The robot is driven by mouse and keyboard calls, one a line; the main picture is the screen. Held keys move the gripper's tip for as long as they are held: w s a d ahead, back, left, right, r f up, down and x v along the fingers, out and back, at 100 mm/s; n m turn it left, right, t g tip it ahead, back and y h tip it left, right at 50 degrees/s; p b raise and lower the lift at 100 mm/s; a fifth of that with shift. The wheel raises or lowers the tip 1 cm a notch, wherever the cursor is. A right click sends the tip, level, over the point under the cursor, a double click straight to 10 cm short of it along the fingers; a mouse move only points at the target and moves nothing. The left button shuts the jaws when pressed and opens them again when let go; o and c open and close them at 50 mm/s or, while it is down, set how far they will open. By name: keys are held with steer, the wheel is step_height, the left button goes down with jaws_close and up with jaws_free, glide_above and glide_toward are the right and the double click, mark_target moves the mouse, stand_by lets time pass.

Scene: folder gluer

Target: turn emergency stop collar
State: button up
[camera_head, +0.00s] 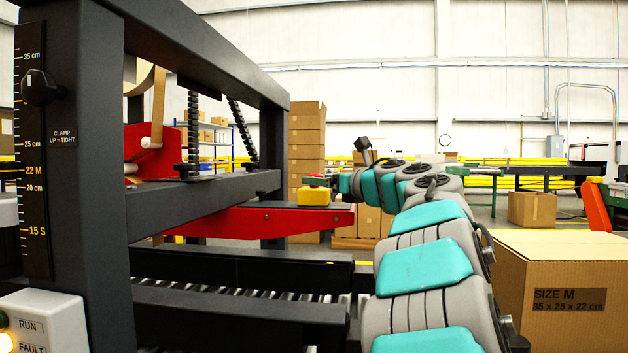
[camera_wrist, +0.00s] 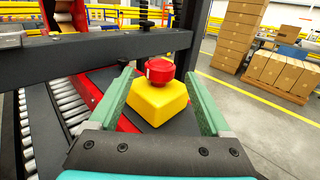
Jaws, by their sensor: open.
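The emergency stop is a red round collar (camera_wrist: 160,70) on top of a yellow box (camera_wrist: 157,101), in the middle of the wrist view. In the head view the yellow box (camera_head: 313,196) sits on the machine's frame near the end of a red beam. My gripper (camera_wrist: 164,92) is open, with one green finger on each side of the collar and box. I cannot tell whether either finger touches them. In the head view my gripper (camera_head: 318,181) is at the top of the yellow box, and the collar is mostly hidden there.
A roller conveyor (camera_wrist: 70,104) runs on the left in the wrist view. A large carton (camera_head: 560,250) stands at the right of my arm. Stacked cartons (camera_head: 307,135) stand behind.

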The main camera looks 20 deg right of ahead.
mark_target(314, 176)
steer(key=shift+w+a, duration=0.2)
steer(key=shift+w, duration=0.75)
steer(key=shift+w+a, duration=0.2)
steer(key=shift+w, duration=0.75)
jaws_close()
